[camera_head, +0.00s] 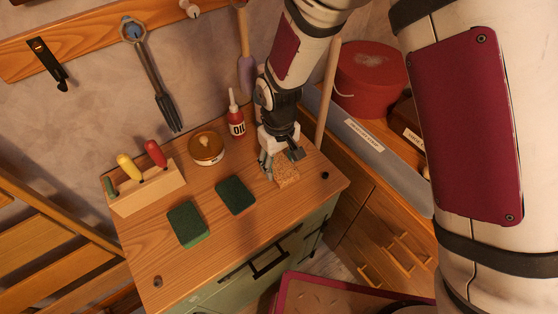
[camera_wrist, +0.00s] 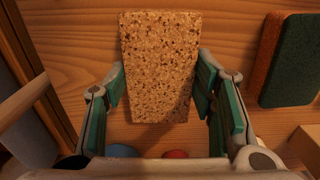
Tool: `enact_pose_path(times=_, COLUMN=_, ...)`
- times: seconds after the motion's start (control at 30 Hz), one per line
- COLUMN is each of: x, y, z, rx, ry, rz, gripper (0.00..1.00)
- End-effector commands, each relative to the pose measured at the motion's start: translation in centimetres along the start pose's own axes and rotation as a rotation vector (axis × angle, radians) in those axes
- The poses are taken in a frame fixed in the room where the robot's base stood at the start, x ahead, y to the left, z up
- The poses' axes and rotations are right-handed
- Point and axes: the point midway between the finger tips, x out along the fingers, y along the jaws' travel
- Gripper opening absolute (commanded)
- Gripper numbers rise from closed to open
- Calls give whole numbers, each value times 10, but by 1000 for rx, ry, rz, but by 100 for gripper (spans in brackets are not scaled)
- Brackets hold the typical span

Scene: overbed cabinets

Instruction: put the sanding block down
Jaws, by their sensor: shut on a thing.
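The sanding block (camera_head: 287,174) is a tan, brown-speckled, cork-like block. It is between the fingers of my gripper (camera_head: 280,160), over the right part of the wooden cabinet top (camera_head: 222,262). In the wrist view the sanding block (camera_wrist: 158,60) fills the middle, with a green-padded finger of my gripper (camera_wrist: 160,88) closed on each side. The block is at or just above the wood; I cannot tell whether it touches. My fingers partly cover it in the head view.
Two green pads (camera_head: 235,195) (camera_head: 187,224) lie left of the block. A glue-like red OIL bottle (camera_head: 236,122), a round tin (camera_head: 206,149) and a wooden tool holder (camera_head: 146,191) stand behind them. The top's front strip is clear. A grey box edge (camera_head: 365,140) lies beyond the right side.

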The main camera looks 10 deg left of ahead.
Motion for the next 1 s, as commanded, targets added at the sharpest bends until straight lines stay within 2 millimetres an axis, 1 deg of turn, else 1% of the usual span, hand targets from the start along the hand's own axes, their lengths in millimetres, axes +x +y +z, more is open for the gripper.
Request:
enact_pose_path(times=0.1, x=4, y=0, z=1, rx=1, ry=0, rz=1, gripper=25)
enact_pose_path(times=0.27, x=5, y=0, z=0, rx=1, ry=1, rz=1, gripper=25)
enact_pose_path(times=0.3, x=5, y=0, z=0, rx=1, ry=1, rz=1, gripper=53)
enact_pose_path(times=0.37, x=5, y=0, z=0, rx=1, ry=1, rz=1, gripper=67)
enact_pose_path(times=0.4, x=5, y=0, z=0, rx=1, ry=1, rz=1, gripper=71)
enact_pose_path(times=0.67, x=5, y=0, z=0, rx=1, ry=1, rz=1, gripper=71)
enact_pose_path(times=0.8, x=11, y=1, z=0, rx=0, ry=0, rz=1, gripper=71)
enact_pose_path(times=1.0, x=-21, y=1, z=-2, rx=1, ry=7, rz=1, gripper=71)
